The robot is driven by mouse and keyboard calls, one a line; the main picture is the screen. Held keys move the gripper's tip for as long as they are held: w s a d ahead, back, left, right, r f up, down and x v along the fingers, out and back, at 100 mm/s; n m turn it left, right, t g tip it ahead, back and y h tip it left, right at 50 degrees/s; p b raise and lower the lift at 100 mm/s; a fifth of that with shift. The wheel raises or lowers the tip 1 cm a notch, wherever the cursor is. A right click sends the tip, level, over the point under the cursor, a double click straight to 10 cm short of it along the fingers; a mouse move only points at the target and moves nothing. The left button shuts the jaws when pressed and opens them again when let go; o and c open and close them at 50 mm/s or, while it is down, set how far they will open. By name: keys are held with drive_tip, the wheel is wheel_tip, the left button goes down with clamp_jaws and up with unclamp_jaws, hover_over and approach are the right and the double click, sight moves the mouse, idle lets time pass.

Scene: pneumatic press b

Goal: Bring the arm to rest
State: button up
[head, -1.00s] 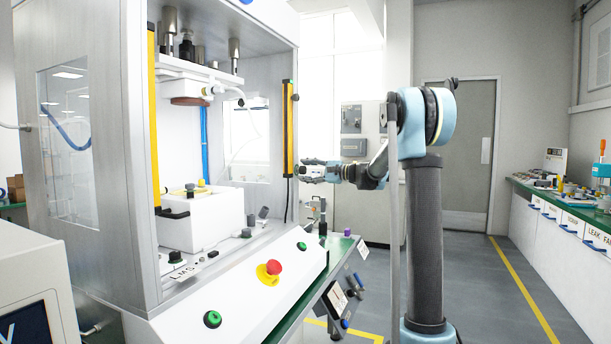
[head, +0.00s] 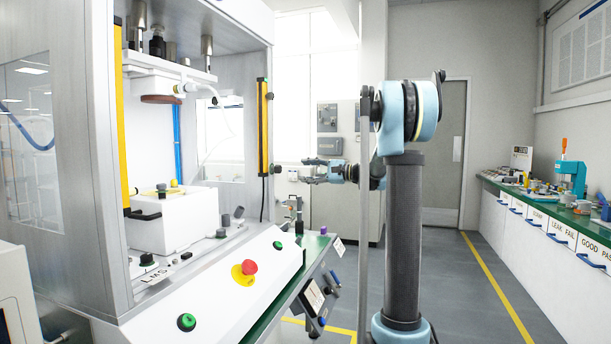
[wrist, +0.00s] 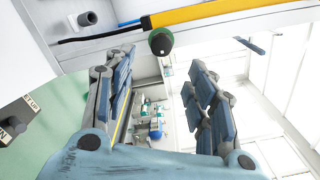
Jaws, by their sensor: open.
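My gripper (head: 312,171) is open and empty in the head view. It is held in the air to the right of the press's yellow light-curtain post (head: 263,125), apart from it. My arm stands at the right of the press, with its column upright and the forearm pointing left. In the wrist view my gripper (wrist: 160,95) shows two spread blue and grey fingers with nothing between them.
The press panel (head: 220,285) carries a red stop button (head: 245,272) and green buttons. Its white fixture block (head: 175,222) sits inside. A green-topped bench (head: 545,205) with labelled bins runs along the right wall. The floor between is clear, with a yellow line.

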drive_tip(key=s+f+n+g+h, duration=0.1)
drive_tip(key=s+f+n+h, duration=0.1)
drive_tip(key=s+f, duration=0.45)
drive_tip(key=s+f+n+g+h, duration=0.1)
drive_tip(key=s+f+h, duration=0.2)
drive_tip(key=s, duration=0.7)
drive_tip(key=s+f+n+g+h, duration=0.1)
drive_tip(key=s+f+n+h, duration=0.1)
drive_tip(key=s+f, duration=0.45)
drive_tip(key=s+d+f+n+h, duration=0.2)
drive_tip(key=s+d+f+h, duration=0.3)
drive_tip(key=s+d+f, duration=0.3)
drive_tip(key=s+d+f+n+g+h, duration=0.1)
drive_tip(key=s+d+f+n+h, duration=0.1)
drive_tip(key=s+d+f+h, duration=0.3)
drive_tip(key=s+d+f, duration=0.3)
drive_tip(key=s+f, duration=0.4)
drive_tip(key=s, duration=0.5)
drive_tip(key=shift+f, duration=0.25)
drive_tip(key=shift+s, duration=0.1)
drive_tip(key=shift+w+f, duration=0.2)
drive_tip(key=shift+w, duration=0.25)
